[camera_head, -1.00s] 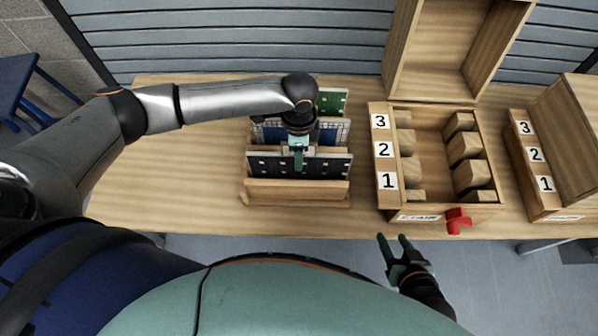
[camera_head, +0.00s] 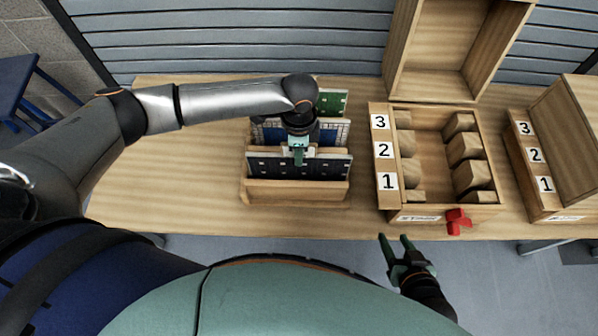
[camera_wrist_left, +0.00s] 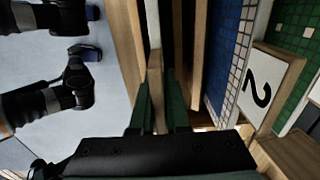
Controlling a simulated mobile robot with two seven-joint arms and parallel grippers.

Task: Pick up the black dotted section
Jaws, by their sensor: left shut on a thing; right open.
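The dark panel with light dots (camera_head: 270,168) stands upright in the front of the wooden rack (camera_head: 298,192). My left gripper (camera_head: 298,158) comes down over the middle of its top edge and is shut on it. In the left wrist view the fingers (camera_wrist_left: 160,112) straddle the panel's edge (camera_wrist_left: 155,75), which is seen end-on. The panel's lower part is hidden by the rack's front rail. My right gripper (camera_head: 397,247) is open and empty, in front of the table edge.
Behind the held panel stand a blue panel with a white tiled border (camera_head: 338,132) and a green panel (camera_head: 333,101). To the right is a wooden box (camera_head: 440,209) with slots numbered 1 to 3 and a red part (camera_head: 457,221) at its front. The table's left side is clear.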

